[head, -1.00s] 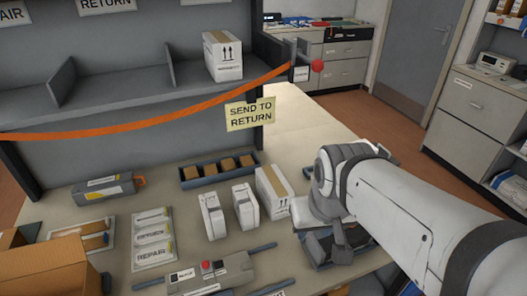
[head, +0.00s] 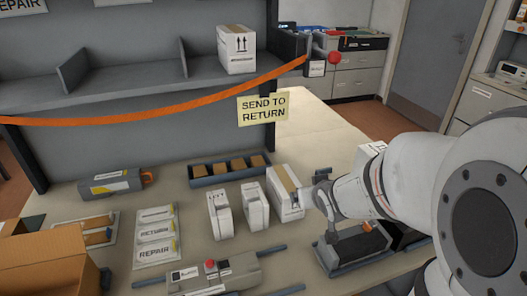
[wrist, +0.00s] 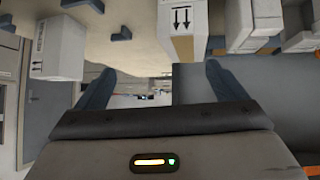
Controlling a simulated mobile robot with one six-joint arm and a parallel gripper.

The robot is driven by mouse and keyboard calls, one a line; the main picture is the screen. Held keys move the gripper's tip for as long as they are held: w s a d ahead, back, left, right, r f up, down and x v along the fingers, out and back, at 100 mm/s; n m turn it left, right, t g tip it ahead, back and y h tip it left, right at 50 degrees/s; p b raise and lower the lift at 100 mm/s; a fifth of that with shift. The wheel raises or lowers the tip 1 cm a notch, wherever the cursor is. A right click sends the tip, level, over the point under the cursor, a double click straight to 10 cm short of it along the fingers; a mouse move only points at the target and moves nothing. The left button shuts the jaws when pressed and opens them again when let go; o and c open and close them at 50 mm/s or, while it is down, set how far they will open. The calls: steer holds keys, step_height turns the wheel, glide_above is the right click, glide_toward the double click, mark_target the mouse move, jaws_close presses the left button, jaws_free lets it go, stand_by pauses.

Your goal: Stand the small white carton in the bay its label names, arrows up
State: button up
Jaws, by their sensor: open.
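Several white cartons are in view, and I cannot tell which one the task names. In the head view a tape-topped carton (head: 287,192) stands on the table beside two slimmer white ones (head: 219,213) (head: 254,206). Another white carton (head: 370,154) is mostly hidden behind my arm. My gripper (head: 324,193) is just right of the tape-topped carton, partly hidden. In the wrist view my gripper (wrist: 160,88) is open and empty; a carton with arrows (wrist: 182,22) and another carton (wrist: 58,48) lie beyond the fingers. The arrows point down in that picture.
The shelf (head: 140,85) has dividers and a white carton (head: 237,50) with up arrows. An orange strap (head: 150,112) crosses its front, with a "SEND TO RETURN" note (head: 263,108).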

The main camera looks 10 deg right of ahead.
mark_target(288, 183)
steer(key=shift+o, duration=0.6)
steer(key=w+a+f+n+t+y+b, duration=0.1)
steer(key=w+f+t+y+b, duration=0.1)
steer(key=w+f+t, duration=0.1)
step_height(288, 183, down, 2)
steer(key=shift+w+f, duration=0.15)
steer(key=shift+w, duration=0.75)
steer(key=shift+n+t+y, duration=0.4)
steer(key=shift+t+y, duration=0.2)
steer(key=shift+y, duration=0.2)
steer(key=w+a, duration=0.1)
steer(key=w+a+f+p, duration=0.1)
steer(key=w, duration=0.1)
steer(key=shift+w+f, duration=0.15)
steer(key=shift+p+x, duration=0.65)
steer(key=shift+x, duration=1.95)
steer(key=shift+c, duration=0.4)
steer(key=c, duration=1.6)
steer(key=shift+c, duration=1)
